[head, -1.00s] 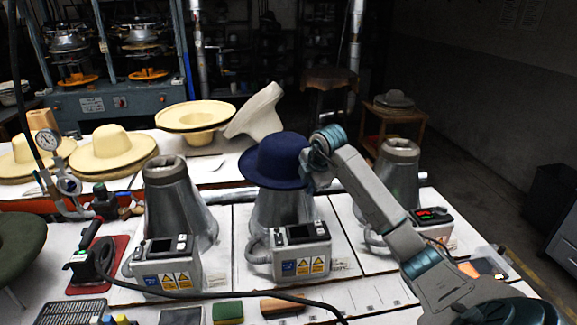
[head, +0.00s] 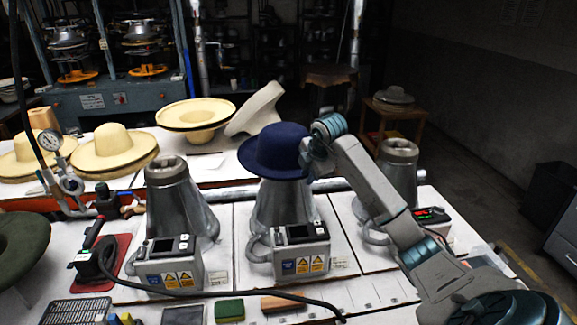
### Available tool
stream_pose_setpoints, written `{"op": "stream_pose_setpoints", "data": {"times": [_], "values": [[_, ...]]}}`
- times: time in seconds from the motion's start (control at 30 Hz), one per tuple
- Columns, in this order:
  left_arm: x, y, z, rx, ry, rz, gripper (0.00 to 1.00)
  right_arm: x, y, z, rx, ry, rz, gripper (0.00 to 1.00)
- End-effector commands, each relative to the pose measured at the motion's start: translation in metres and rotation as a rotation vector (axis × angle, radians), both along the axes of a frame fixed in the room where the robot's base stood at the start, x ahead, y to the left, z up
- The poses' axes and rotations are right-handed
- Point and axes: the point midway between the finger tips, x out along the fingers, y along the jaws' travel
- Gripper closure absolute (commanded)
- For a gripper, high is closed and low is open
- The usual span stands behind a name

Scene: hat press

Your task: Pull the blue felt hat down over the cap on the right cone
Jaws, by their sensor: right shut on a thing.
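The blue felt hat (head: 272,150) is at the top of the middle cone (head: 280,210), brim roughly level, crown up. It hides that cone's top, and I cannot tell whether hat and cone touch. My right gripper (head: 308,160) is shut on the hat at its right side; its fingertips are mostly hidden. The right cone (head: 400,172) stands partly behind my right arm, its grey ringed top uncovered by the hat. I cannot make out a separate cap on it. My left gripper is not in view.
A left cone (head: 178,205) stands bare. Control boxes (head: 300,248) sit before the cones, and a black cable (head: 220,293) runs across the front. Straw hats (head: 112,148) lie on the back table. A sponge (head: 229,311) and a wooden block (head: 285,303) lie in front.

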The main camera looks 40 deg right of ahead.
Motion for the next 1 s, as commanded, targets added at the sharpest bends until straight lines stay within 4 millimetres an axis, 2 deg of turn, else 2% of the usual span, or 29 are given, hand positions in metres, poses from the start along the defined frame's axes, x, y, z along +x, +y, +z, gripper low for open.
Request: {"op": "stream_pose_setpoints", "data": {"times": [0.6,0.83,1.0], "values": [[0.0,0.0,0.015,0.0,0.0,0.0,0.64,0.0,0.0,0.024,0.0,-0.001,0.0,1.0],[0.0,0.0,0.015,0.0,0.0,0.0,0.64,0.0,0.0,0.023,0.0,-0.001,0.0,1.0],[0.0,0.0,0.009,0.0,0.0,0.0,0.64,0.0,0.0,0.015,0.001,0.005,0.0,1.0]]}}
